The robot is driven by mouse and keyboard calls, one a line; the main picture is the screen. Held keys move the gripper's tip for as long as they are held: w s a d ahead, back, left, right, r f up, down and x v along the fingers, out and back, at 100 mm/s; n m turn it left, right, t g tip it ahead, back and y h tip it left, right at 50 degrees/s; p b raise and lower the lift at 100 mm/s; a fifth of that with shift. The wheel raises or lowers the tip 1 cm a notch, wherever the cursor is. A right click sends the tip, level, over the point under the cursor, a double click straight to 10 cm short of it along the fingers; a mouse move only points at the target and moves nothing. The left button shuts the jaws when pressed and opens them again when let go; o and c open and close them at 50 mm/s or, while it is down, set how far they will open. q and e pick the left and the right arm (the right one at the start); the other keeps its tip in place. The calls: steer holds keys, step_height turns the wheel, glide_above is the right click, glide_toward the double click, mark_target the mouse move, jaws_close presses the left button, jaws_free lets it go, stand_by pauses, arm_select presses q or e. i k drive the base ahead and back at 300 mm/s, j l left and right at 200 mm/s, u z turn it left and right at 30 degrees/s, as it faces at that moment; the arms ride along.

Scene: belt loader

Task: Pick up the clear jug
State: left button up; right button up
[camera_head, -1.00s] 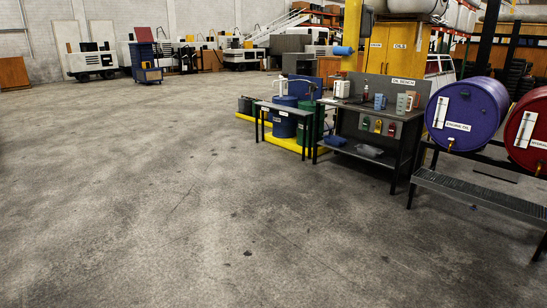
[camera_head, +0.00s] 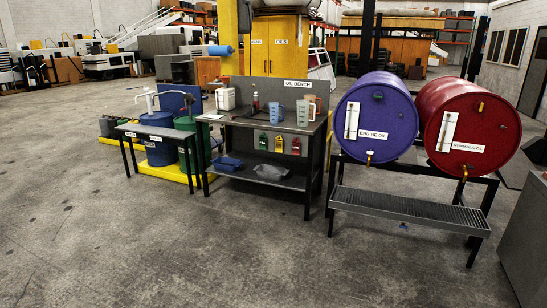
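The oil bench (camera_head: 228,115) stands near the middle of the view, with several containers on its top. A pale, clear-looking jug with a handle (camera_head: 303,114) stands upright near the right end of the bench top. A blue jug (camera_head: 277,112) stands to its left, and a brownish container (camera_head: 315,101) is partly hidden behind it. Neither of my grippers shows in the view.
A white canister (camera_head: 225,98) and a dark red bottle (camera_head: 255,103) share the bench top. The purple engine oil drum (camera_head: 376,115) and a red drum (camera_head: 470,120) lie on a rack to the right. A small table (camera_head: 145,131) stands left. The floor (camera_head: 150,245) in front is clear.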

mark_target(303, 106)
steer(key=i, duration=2.25)
